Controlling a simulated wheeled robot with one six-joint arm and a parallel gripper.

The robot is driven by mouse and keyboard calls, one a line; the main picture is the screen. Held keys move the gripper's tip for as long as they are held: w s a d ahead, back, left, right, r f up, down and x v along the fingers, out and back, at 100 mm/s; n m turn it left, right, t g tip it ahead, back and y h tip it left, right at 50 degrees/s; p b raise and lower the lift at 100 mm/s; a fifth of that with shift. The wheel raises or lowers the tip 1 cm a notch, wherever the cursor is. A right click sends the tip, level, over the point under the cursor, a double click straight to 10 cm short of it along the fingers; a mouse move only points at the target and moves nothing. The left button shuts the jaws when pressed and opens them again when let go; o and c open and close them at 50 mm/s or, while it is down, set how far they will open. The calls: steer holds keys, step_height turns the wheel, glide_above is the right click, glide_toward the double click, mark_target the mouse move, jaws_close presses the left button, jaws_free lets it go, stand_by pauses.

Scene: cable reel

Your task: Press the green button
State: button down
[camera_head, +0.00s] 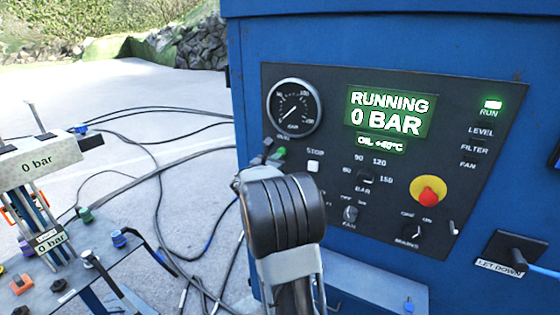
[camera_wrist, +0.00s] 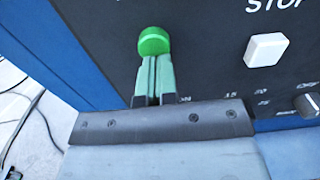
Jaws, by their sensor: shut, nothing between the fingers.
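The green button (camera_wrist: 153,42) is a round knob on the dark control panel of the blue machine. It also shows, partly hidden, in the head view (camera_head: 281,152), just left of the STOP label. My gripper (camera_wrist: 154,62) is shut and empty, its two pale green fingers side by side. Their tips meet the lower edge of the button in the wrist view; I cannot tell whether they touch it. In the head view my gripper (camera_head: 268,150) is mostly behind my wrist, close to the panel.
The white STOP button (camera_wrist: 266,50) sits right of the green one. The display (camera_head: 389,112) reads "RUNNING 0 BAR" and the RUN lamp (camera_head: 491,104) glows green. A red and yellow emergency stop (camera_head: 428,194) is further right. Cables (camera_head: 150,165) lie on the ground at left.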

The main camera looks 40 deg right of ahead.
steer(key=b+v, duration=0.2)
steer(key=v, duration=1)
steer(key=shift+a, duration=0.3)
